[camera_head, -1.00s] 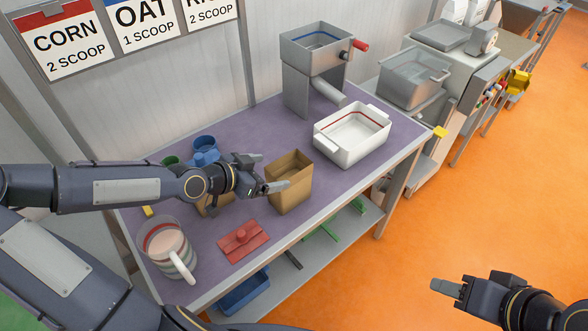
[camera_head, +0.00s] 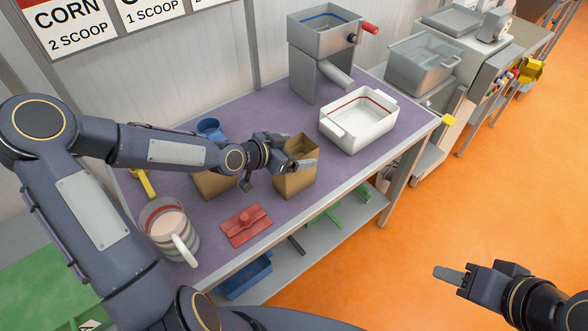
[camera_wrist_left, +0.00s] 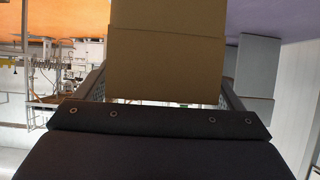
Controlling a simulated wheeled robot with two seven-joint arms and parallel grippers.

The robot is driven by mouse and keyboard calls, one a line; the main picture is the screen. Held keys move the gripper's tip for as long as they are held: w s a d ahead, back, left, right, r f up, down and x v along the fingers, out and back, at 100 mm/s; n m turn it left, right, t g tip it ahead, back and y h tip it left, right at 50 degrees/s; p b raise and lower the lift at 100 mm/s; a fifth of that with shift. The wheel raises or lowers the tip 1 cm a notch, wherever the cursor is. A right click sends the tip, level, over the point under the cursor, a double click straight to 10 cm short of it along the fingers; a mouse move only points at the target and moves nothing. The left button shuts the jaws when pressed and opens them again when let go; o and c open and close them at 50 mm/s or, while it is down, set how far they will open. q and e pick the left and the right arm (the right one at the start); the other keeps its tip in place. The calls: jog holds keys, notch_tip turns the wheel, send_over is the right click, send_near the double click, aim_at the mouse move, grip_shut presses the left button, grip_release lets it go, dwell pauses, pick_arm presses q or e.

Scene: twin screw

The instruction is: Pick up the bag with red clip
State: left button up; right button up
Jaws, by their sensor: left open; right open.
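A brown open-topped paper bag (camera_head: 296,181) stands on the purple table. A second brown bag (camera_head: 215,186) stands to its left, partly hidden behind my left arm. In the left wrist view, the bag (camera_wrist_left: 165,65) fills the space between the fingers. My right gripper (camera_head: 474,272) is open and empty over the orange floor.
A striped jug (camera_head: 166,226) stands at the table's near left, with a blue cup (camera_head: 210,129) and yellow tool (camera_head: 143,182) behind. A white tray (camera_head: 360,122) and grey dispenser (camera_head: 318,60) stand at the back right. A lower shelf holds blue and green items.

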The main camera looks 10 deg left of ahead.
pick_arm(q)
jog(key=shift+c, duration=0.2)
jog(key=c, duration=1)
jog(key=shift+c, duration=0.6)
jog(key=shift+r, duration=0.1)
